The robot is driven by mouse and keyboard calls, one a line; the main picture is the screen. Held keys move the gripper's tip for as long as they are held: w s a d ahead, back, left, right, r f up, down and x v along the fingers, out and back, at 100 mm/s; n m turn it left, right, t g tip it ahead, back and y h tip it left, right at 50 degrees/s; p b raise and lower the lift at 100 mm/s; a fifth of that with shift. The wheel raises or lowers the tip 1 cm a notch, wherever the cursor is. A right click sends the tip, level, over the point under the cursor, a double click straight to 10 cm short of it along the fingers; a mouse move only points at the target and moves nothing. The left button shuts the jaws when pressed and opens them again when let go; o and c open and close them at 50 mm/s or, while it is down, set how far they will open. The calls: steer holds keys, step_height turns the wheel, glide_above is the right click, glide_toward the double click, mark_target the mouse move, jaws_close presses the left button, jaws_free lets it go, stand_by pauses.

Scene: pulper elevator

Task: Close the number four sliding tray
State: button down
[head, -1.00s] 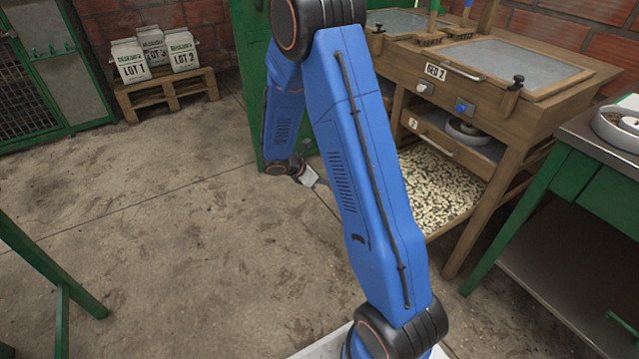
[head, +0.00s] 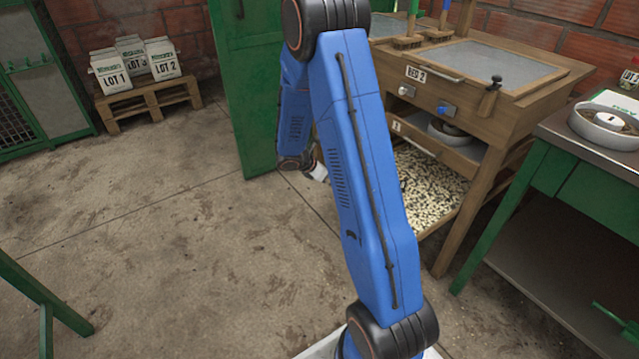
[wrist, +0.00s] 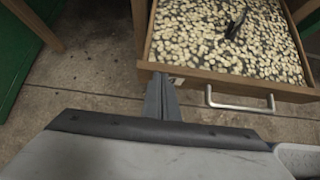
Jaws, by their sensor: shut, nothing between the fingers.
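A wooden sliding tray (wrist: 225,83) full of pale beans fills the upper part of the wrist view, with a metal bar handle (wrist: 240,103) on its front. The bean-filled tray also shows low under the bed 2 bench in the head view (head: 432,190). My gripper (wrist: 161,80) is shut and empty, its fingertips at the left part of the tray's front board. I cannot tell whether they touch it. A small label beside the fingertips is partly hidden, so its number is unreadable. In the head view my gripper (head: 318,173) is small and partly behind my blue arm.
The bed 2 bench (head: 480,105) has an upper drawer (head: 440,147) holding a round bowl. A green table (head: 560,165) stands at the right. A green door (head: 240,90) is behind my arm. Sacks (head: 160,58) sit on a pallet at the back left.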

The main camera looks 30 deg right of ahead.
steer(key=d, duration=2.4)
steer(key=shift+w+d, duration=0.15)
steer(key=shift+w, duration=0.25)
steer(key=shift+w+d+r, duration=0.1)
steer(key=shift+d, duration=0.5)
steer(key=shift+d+r, duration=0.1)
steer(key=shift+d, duration=0.05)
